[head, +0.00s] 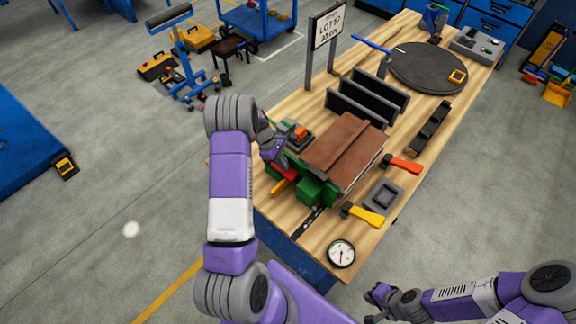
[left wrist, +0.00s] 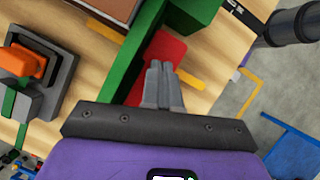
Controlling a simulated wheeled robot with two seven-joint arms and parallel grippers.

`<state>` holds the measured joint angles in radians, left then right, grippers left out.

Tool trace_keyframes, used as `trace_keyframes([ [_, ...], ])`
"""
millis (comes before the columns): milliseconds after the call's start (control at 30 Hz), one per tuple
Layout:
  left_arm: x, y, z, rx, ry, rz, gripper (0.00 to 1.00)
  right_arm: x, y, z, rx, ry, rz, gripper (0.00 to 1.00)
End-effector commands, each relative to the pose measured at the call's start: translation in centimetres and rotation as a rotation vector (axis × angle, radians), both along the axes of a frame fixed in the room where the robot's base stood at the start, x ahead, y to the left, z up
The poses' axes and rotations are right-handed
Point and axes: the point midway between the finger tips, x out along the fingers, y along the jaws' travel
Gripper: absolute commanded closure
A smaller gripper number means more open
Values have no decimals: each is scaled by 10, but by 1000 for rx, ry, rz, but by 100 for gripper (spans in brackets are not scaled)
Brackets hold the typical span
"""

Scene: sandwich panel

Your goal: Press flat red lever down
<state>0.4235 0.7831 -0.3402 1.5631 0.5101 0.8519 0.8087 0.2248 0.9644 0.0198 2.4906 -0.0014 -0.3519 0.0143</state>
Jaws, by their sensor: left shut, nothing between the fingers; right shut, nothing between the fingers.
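The flat red lever (head: 284,173) is at the left edge of the workbench, beside a green clamp (head: 316,190) that borders the brown panel stack (head: 346,140). In the left wrist view the red lever (left wrist: 167,48) lies flat beyond my fingertips, partly hidden by them. My left gripper (head: 281,160) is shut and empty, right by the lever; in the wrist view its closed fingers (left wrist: 158,66) overlap the red surface. I cannot tell whether they touch it. My right gripper (head: 376,298) is shut and empty, low in front of the bench, away from the lever.
A yellow bar (head: 283,187) lies close to the red lever. An orange-topped grey device (head: 298,131) stands just behind my left gripper. A yellow-handled tool (head: 364,215), an orange-handled tool (head: 403,164), a grey tray (head: 383,195) and a round gauge (head: 341,253) are towards the right and front.

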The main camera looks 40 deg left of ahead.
Motion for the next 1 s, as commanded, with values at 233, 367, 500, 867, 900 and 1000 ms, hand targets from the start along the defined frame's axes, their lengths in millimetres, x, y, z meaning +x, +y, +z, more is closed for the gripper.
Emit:
trace_keyframes([
  [233, -7, 27, 10, 1, -2, 3, 100, 0, 0, 0, 0, 0, 0, 100],
  [367, -7, 27, 10, 0, 0, 1, 100, 0, 0, 0, 0, 0, 0, 100],
  [500, -7, 27, 10, 0, -1, 0, 100, 0, 0, 0, 0, 0, 0, 100],
  [867, -12, 48, 53, 3, -4, 1, 100, 0, 0, -3, 0, 0, 0, 100],
  [900, -13, 51, 59, 3, -4, 2, 100, 0, 0, -4, 0, 0, 0, 100],
  [1000, -15, 56, 69, 2, -2, 1, 100, 0, 0, -4, 0, 0, 0, 100],
])
